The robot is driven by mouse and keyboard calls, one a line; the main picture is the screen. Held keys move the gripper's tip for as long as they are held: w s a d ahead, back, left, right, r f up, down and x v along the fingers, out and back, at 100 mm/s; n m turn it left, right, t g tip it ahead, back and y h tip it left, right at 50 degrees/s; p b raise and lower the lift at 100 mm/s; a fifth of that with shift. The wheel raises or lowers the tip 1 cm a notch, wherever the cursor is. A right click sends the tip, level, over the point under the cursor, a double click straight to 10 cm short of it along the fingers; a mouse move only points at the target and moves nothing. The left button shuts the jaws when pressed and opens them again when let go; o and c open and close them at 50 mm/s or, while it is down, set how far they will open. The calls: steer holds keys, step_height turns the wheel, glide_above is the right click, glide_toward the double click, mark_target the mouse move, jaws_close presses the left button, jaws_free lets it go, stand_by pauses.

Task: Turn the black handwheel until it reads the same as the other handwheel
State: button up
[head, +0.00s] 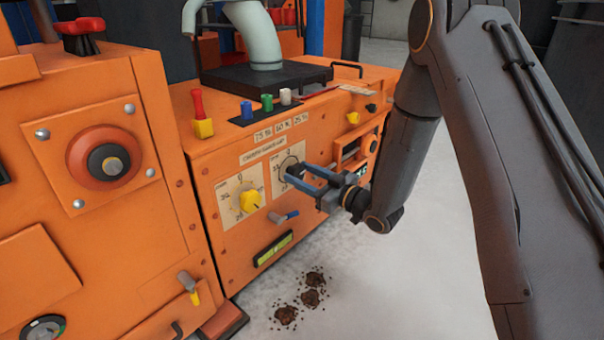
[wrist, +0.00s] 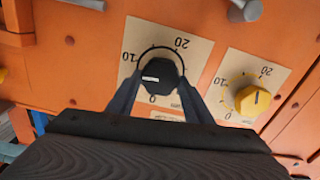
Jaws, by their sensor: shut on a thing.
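The black handwheel (wrist: 160,74) is a round black knob with a white mark, on a pale dial plate (wrist: 196,52). In the wrist view its mark points left, between the 0 and the 10, closer to the 10. The other handwheel is yellow (wrist: 250,101) on its own plate; its dark mark points between the 10 and the 20. The yellow handwheel also shows in the head view (head: 249,201). My gripper (head: 296,175) is at the black handwheel, with its fingers closed on opposite sides of the knob. In the head view the fingers mostly hide that knob.
A green level gauge (head: 273,249) is lower on the orange panel. Brown spills (head: 311,297) lie on the otherwise open floor.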

steer(key=m+p, duration=0.2)
steer(key=p, duration=0.2)
steer(key=shift+r+m, duration=0.15)
steer(key=shift+m, duration=0.25)
steer(key=m+p, duration=0.3)
steer(key=shift+d+m+p, duration=0.1)
steer(key=shift+m+p, duration=0.2)
steer(key=shift+p, duration=0.1)
steer(key=m+p, duration=0.3)
steer(key=shift+w+m, duration=0.1)
steer(key=shift+m, duration=0.2)
steer(key=shift+w+d+f+m+p, duration=0.15)
steer(key=shift+m+p, duration=0.3)
steer(key=shift+m, duration=0.3)
steer(key=shift+s+a+f+m+p, duration=0.15)
steer(key=shift+m+p, duration=0.3)
steer(key=shift+m, duration=0.3)
steer(key=shift+w+d, duration=0.1)
steer(key=o, duration=1)
steer(key=p+v, duration=0.2)
steer(key=v, duration=0.5)
steer(key=shift+s+d, duration=0.25)
steer(key=shift+d, duration=0.1)
